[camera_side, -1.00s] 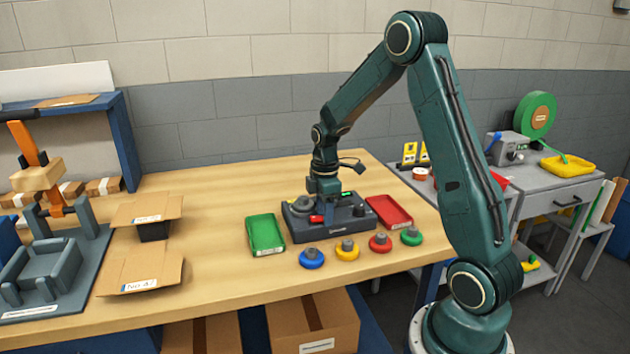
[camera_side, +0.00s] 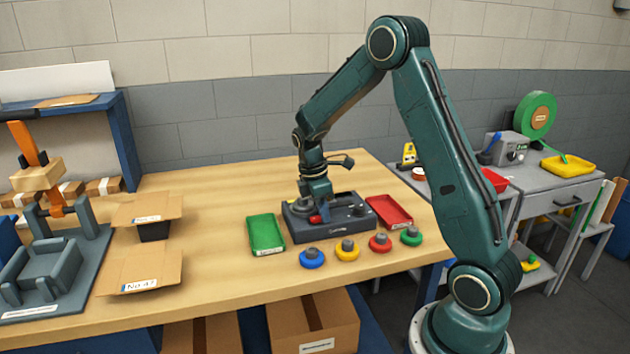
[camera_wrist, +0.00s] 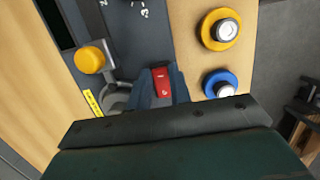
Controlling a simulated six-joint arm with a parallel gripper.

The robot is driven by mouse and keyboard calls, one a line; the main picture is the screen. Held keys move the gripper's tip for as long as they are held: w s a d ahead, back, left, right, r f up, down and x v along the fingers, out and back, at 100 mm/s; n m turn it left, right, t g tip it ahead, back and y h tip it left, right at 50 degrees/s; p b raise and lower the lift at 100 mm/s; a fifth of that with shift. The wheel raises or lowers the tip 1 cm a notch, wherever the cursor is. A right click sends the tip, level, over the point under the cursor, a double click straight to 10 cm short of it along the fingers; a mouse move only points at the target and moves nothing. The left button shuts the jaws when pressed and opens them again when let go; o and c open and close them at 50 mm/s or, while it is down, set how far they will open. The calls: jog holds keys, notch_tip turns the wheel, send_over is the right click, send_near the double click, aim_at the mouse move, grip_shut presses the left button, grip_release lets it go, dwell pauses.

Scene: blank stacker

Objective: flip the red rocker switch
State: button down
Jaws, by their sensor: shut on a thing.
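The red rocker switch (camera_wrist: 161,82) sits on the dark control box (camera_side: 330,232). In the wrist view it shows between the two fingers of my gripper (camera_wrist: 160,85). In the side view my gripper (camera_side: 316,217) is down at the box's top, tilted, and a bit of the red switch (camera_side: 315,219) shows at its fingertips. The gripper is shut on the switch. The fingers hide the switch's sides.
A green tray (camera_side: 265,234) lies left of the box and a red tray (camera_side: 390,211) right of it. Blue (camera_side: 312,258), yellow (camera_side: 347,250), red (camera_side: 380,243) and green (camera_side: 411,236) knobbed pieces stand in front.

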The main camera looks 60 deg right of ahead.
jog(key=shift+w+a+g+h, duration=0.15)
jog(key=shift+g+h, duration=0.45)
jog(key=shift+r, duration=0.1)
jog(key=c, duration=1.3)
grip_release()
jog(key=shift+v, duration=6.9)
jog(key=shift+w+a, duration=0.1)
